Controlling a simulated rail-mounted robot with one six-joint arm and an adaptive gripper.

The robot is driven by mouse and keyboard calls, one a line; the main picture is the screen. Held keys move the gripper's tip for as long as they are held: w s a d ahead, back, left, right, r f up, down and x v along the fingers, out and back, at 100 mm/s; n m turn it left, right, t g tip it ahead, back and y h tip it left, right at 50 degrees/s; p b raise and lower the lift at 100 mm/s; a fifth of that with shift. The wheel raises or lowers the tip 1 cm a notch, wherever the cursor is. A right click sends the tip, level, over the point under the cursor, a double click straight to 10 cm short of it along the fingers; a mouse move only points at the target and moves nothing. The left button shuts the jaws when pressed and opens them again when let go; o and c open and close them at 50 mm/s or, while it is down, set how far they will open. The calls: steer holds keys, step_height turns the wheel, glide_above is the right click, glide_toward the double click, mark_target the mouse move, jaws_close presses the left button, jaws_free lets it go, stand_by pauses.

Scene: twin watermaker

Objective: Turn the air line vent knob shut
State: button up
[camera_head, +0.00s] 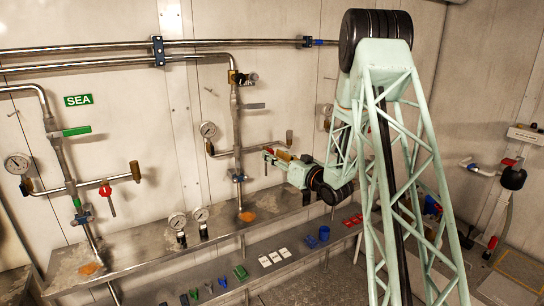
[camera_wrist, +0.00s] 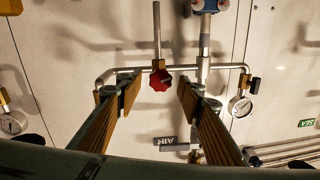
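The air line vent knob (camera_wrist: 160,80) is a red lobed knob on a short horizontal pipe branch, with a straight grey stem beside it. In the wrist view, which looks upside down, it shows between and beyond the fingertips of my gripper (camera_wrist: 158,94). The fingers are apart, with tan ribbed pads, and neither visibly touches the knob. In the head view, my gripper (camera_head: 276,156) is at the air line branch, and a bit of the red knob (camera_head: 268,150) shows at its tips. The rest of the knob is hidden there. An inverted AIR sign (camera_wrist: 171,141) is in the wrist view.
A pressure gauge (camera_wrist: 240,106) and a vertical pipe (camera_wrist: 204,45) stand close to the fingers. The sea line, with its green sign (camera_head: 78,100) and its own red knob (camera_head: 105,189), is at left. A shelf (camera_head: 150,245) below holds small gauges.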

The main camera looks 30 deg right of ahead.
steer(key=shift+w+a, duration=0.1)
steer(key=shift+w, duration=0.7)
steer(key=c, duration=0.9)
steer(key=shift+m, duration=0.5)
steer(key=m+h+p, duration=0.1)
steer(key=m, duration=1)
steer(key=m+t+h+p, duration=0.1)
steer(key=m, duration=0.9)
steer(key=shift+a+f+m, duration=0.1)
steer(key=shift+f+m, duration=0.05)
steer(key=shift+m, duration=0.25)
